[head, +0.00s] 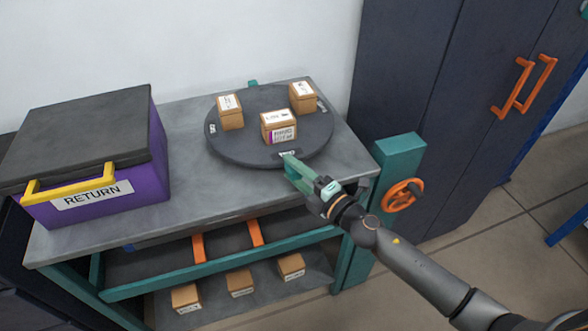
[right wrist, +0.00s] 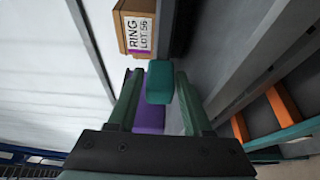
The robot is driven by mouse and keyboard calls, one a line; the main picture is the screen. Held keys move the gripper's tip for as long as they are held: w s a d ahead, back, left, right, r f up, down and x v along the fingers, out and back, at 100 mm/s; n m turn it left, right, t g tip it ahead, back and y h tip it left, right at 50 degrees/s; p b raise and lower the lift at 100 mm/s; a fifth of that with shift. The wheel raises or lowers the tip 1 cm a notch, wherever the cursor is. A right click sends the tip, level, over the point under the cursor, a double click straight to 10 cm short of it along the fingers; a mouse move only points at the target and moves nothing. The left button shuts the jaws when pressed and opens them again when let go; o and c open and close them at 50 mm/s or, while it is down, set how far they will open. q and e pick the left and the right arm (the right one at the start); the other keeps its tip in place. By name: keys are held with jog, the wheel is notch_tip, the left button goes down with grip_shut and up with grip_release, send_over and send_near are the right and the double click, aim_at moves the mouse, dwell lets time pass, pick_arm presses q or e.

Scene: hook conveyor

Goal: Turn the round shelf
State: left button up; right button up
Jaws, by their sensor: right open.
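The round shelf (head: 240,146) is a dark grey disc lying flat on a grey workbench, with white labels on its rim. Three small brown boxes stand on it: one at left (head: 230,113), one at right (head: 302,97) and one in front (head: 279,128). A teal tab (head: 253,84) sticks out at its back edge. My right gripper (head: 288,162) is at the front edge of the disc. In the right wrist view, its open fingers (right wrist: 158,95) stand on either side of a teal block (right wrist: 160,82), with visible gaps. My left gripper is not in view.
A purple RETURN bin (head: 150,165) with a dark lid and yellow handle stands at left on the workbench (head: 190,200). An orange handwheel (head: 403,195) sits on a teal post to the right. Several boxes lie below (head: 240,283). A dark cabinet (head: 400,80) stands at right.

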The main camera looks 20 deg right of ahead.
jog(key=shift+c, duration=0.3)
grip_shut()
dwell(1.1)
